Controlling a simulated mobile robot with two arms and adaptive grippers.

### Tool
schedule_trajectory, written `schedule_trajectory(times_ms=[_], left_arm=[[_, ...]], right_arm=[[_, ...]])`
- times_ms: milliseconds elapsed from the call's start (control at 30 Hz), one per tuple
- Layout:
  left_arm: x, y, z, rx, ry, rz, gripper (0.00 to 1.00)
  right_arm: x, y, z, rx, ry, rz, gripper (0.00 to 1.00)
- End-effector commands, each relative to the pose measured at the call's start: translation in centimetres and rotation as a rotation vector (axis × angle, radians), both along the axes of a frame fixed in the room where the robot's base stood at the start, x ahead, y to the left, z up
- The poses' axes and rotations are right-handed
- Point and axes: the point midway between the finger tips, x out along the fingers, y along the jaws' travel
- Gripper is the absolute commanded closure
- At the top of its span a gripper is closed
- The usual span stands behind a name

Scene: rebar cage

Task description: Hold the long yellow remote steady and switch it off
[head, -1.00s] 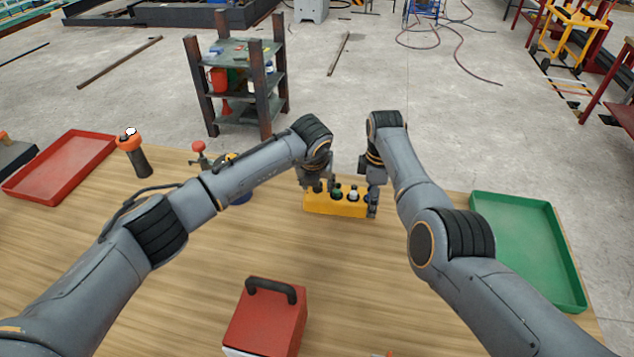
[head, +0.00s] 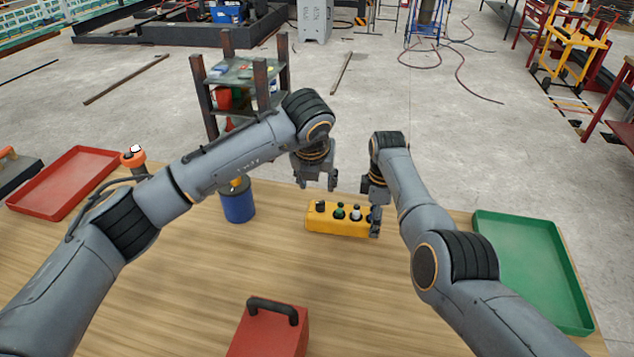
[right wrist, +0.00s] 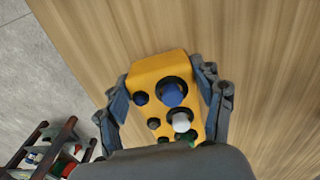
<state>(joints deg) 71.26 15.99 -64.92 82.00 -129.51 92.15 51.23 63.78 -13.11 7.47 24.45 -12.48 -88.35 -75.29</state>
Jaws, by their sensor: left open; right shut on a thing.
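The long yellow remote (head: 337,219) lies on the wooden table with a row of buttons facing up: black, green, white and, at its right end, blue. My right gripper (head: 375,222) is shut on its right end. In the right wrist view the fingers stand on both sides of the yellow remote (right wrist: 158,68), beside a blue button (right wrist: 173,92) and a white button (right wrist: 181,121); the far part is hidden by the gripper body. My left gripper (head: 317,185) is open and empty, above and behind the remote's left part, apart from it.
A red box with a black handle (head: 268,333) stands at the front. A green tray (head: 575,292) is at right, a red tray (head: 52,212) at left. A blue cylinder (head: 238,206) and an orange-topped item (head: 133,157) stand near my left arm. The table between is clear.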

Motion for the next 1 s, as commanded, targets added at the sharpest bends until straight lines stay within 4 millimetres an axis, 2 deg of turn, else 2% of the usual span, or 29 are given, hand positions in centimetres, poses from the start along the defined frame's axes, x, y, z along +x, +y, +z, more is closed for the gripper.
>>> schedule_trajectory(times_ms=[167,200,300,633,767,867,1000], left_arm=[[0.0,0.0,0.0,0.0,0.0,0.0,0.54],[0.0,0.0,0.0,0.0,0.0,0.0,0.54],[0.0,0.0,0.0,0.0,0.0,0.0,0.54],[0.0,0.0,0.0,0.0,0.0,0.0,0.54],[0.0,0.0,0.0,0.0,0.0,0.0,0.54],[0.0,0.0,0.0,0.0,0.0,0.0,0.54],[0.0,0.0,0.0,0.0,0.0,0.0,0.54]], right_arm=[[-0.1,0.0,-0.1,-0.001,0.003,0.001,0.82],[-0.1,0.0,-0.1,-0.001,0.003,0.001,0.27],[-0.1,0.0,-0.1,-0.001,0.003,0.001,0.06],[0.0,0.0,0.0,0.0,0.0,0.0,0.06],[0.1,0.0,0.6,0.0,-0.002,0.0,0.06],[0.1,0.0,2.0,0.001,-0.004,0.0,0.06],[0.2,0.0,4.9,0.0,-0.005,0.001,0.06]])
